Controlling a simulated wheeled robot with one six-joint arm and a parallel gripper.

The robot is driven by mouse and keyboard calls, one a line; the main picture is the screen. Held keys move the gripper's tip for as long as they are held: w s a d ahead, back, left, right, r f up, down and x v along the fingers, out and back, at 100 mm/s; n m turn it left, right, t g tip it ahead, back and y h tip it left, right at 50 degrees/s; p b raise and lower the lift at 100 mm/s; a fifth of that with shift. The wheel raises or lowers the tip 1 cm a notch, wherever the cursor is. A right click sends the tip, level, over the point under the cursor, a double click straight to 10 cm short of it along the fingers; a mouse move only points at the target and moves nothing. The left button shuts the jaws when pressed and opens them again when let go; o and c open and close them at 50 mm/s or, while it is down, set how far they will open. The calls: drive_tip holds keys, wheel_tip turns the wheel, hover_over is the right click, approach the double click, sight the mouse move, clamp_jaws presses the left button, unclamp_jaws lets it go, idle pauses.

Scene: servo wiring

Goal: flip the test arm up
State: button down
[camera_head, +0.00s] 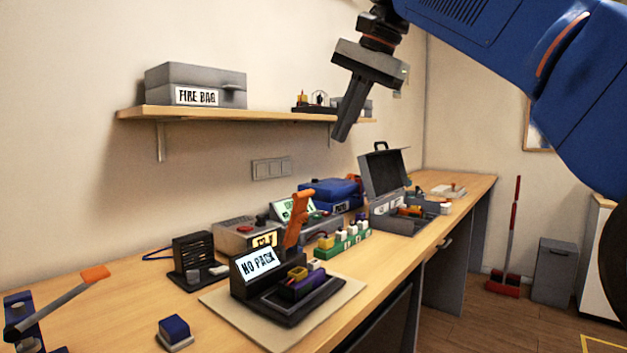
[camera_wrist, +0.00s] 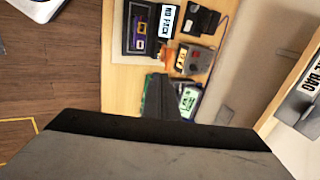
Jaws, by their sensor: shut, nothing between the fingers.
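An orange lever (camera_head: 296,222) stands raised and slightly tilted behind the tester (camera_head: 262,290) whose screen reads "NO PACK". Its orange also shows in the wrist view (camera_wrist: 166,58). A second lever, grey with an orange end (camera_head: 95,274), slants up to the right from a blue stand (camera_head: 24,325) at the far left. I cannot tell for sure which of them is the test arm. My gripper (camera_head: 341,134) is shut and empty, high above the bench and apart from both levers. In the wrist view its fingers (camera_wrist: 158,82) hide part of the bench.
A grey box with a red button (camera_head: 235,232), a black speaker-like unit (camera_head: 193,256), an open grey case (camera_head: 383,175) and a blue case (camera_head: 330,190) crowd the bench. A shelf (camera_head: 200,112) holds a "FIRE BAG" box (camera_head: 195,84). A blue block (camera_head: 174,330) lies at the front left.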

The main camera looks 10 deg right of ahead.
approach(307, 194)
wheel_tip(307, 194, down, 5)
drive_tip(key=w, duration=0.1)
drive_tip(key=shift+w+a+f+y, duration=0.3)
drive_tip(key=shift+w+a, duration=0.15)
drive_tip(key=shift+a, duration=0.25)
drive_tip(key=shift+w+a+r, duration=0.3)
drive_tip(key=shift+w+a, duration=0.25)
drive_tip(key=shift+w, duration=0.1)
drive_tip(key=shift+w+a+r, duration=0.3)
drive_tip(key=shift+w+a, duration=0.25)
drive_tip(key=shift+w, duration=0.1)
drive_tip(key=shift+s+d, duration=0.1)
